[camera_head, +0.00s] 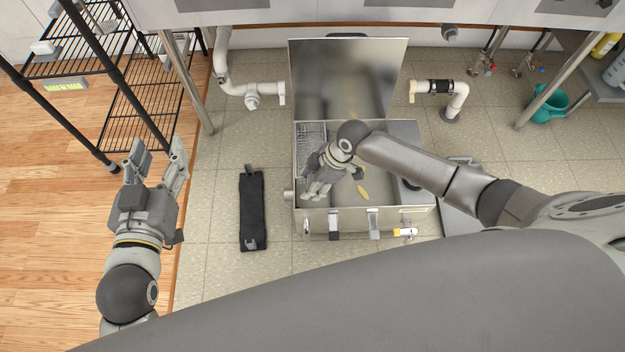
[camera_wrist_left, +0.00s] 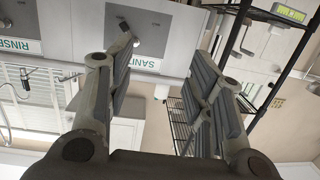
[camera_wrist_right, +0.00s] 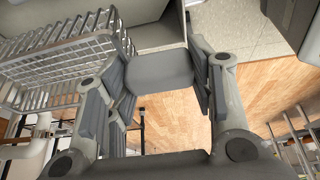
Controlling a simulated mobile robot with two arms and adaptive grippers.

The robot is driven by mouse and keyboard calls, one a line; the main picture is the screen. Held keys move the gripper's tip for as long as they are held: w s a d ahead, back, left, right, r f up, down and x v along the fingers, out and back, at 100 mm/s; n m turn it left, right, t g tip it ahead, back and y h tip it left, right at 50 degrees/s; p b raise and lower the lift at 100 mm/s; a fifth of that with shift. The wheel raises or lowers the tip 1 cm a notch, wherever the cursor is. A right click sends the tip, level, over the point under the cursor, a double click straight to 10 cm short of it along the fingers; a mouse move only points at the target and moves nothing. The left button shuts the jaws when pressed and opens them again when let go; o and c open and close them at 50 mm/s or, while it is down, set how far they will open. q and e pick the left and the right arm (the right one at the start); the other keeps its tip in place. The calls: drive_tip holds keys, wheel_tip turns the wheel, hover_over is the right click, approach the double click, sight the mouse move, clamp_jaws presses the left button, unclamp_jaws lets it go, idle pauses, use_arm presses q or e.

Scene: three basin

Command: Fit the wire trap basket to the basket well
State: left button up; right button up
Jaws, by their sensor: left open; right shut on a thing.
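The wire trap basket (camera_head: 310,136) shows as pale mesh at the back left inside the open steel tank (camera_head: 345,220). In the right wrist view the basket (camera_wrist_right: 58,62) fills the upper left. My right gripper (camera_head: 317,190) is inside the tank by its left wall, in front of the mesh. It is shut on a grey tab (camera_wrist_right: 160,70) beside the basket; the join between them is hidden. The basket well cannot be made out, and the basket's underside is hidden. My left gripper (camera_head: 157,160) is open and empty, left of the tank over the floor; its fingers (camera_wrist_left: 160,90) are wide apart.
The tank's lid (camera_head: 347,75) stands raised behind it. White pipe ends (camera_head: 262,91) and (camera_head: 430,88) lie either side. A black bar-like item (camera_head: 252,212) lies on the tiles. A wire shelf rack (camera_head: 145,100) stands left. A teal bucket (camera_head: 548,103) is at right.

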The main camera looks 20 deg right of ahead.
wheel_tip(320, 180, down, 3)
drive_tip(key=shift+f+b, duration=0.1)
drive_tip(key=shift+b, duration=0.9)
use_arm(q)
wheel_tip(320, 180, up, 11)
drive_tip(key=s+d+t+h, duration=0.1)
drive_tip(key=t+h, duration=0.1)
drive_tip(key=t, duration=0.4)
drive_tip(key=shift+s+t, duration=0.15)
drive_tip(key=shift+t, duration=0.15)
use_arm(e)
drive_tip(key=shift+f, duration=0.3)
use_arm(q)
drive_tip(key=shift+d+f, duration=0.15)
drive_tip(key=shift+f, duration=0.05)
drive_tip(key=shift+w+f+g, duration=0.2)
drive_tip(key=shift+f+g, duration=0.1)
drive_tip(key=shift+f, duration=0.2)
drive_tip(key=shift+w+f+g, duration=0.2)
drive_tip(key=shift+f+g, duration=0.1)
drive_tip(key=shift+f, duration=0.15)
drive_tip(key=shift+w+f+g+y, duration=0.3)
drive_tip(key=shift+f+g, duration=0.2)
drive_tip(key=shift+f, duration=0.2)
